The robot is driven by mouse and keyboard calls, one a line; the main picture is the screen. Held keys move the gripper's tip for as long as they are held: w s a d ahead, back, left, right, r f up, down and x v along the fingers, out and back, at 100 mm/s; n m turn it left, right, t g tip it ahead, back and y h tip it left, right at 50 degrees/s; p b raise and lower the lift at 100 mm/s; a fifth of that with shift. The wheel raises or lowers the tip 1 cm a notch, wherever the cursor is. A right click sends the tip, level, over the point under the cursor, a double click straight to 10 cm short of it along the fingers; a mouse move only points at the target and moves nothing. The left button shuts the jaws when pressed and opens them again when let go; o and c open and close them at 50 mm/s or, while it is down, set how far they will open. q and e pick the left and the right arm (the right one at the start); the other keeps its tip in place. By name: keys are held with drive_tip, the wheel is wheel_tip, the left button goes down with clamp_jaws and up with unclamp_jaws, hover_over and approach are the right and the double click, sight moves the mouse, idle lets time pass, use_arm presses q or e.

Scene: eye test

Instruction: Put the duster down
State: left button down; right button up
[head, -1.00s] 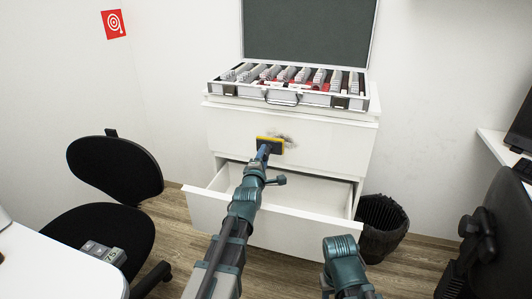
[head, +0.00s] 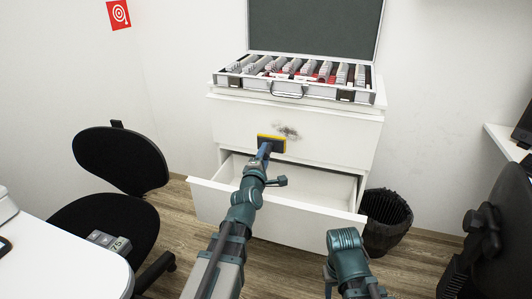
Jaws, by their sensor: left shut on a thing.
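The duster (head: 271,144) has a dark face with a yellow edge. My left gripper (head: 264,151) is shut on it and holds it in front of the white cabinet's upper drawer, above the open lower drawer. I cannot tell whether the duster touches the drawer front. A grey smudge (head: 288,131) shows on the drawer front just above and to the right of the duster. My right arm shows at the bottom, but its gripper is not in view.
The lower drawer (head: 268,219) is pulled out and looks empty. An open lens case (head: 301,90) stands on the cabinet. A black bin (head: 385,222) is at the right. A black chair (head: 118,160) holding a grey device (head: 108,241) and a white table (head: 55,262) are at the left.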

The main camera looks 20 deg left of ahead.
sight(271, 144)
idle(0.5)
use_arm(q)
wheel_tip(271, 144, up, 36)
drive_tip(key=p, duration=3.5)
drive_tip(key=shift+f, duration=0.25)
drive_tip(key=shift+f, duration=0.15)
drive_tip(key=f+n+b, duration=0.2)
drive_tip(key=f+b, duration=0.9)
drive_tip(key=f, duration=0.1)
drive_tip(key=f+n+b, duration=0.3)
drive_tip(key=f+b, duration=0.8)
drive_tip(key=w+f+n+h+b, duration=0.1)
drive_tip(key=f+n+b, duration=0.2)
drive_tip(key=f+b, duration=0.8)
drive_tip(key=shift+w+f+g+b, duration=0.1)
drive_tip(key=shift+f+g+b, duration=0.3)
drive_tip(key=shift+f, duration=0.4)
drive_tip(key=shift+w+d, duration=0.15)
drive_tip(key=shift+w, duration=2.85)
drive_tip(key=shift+w, duration=1)
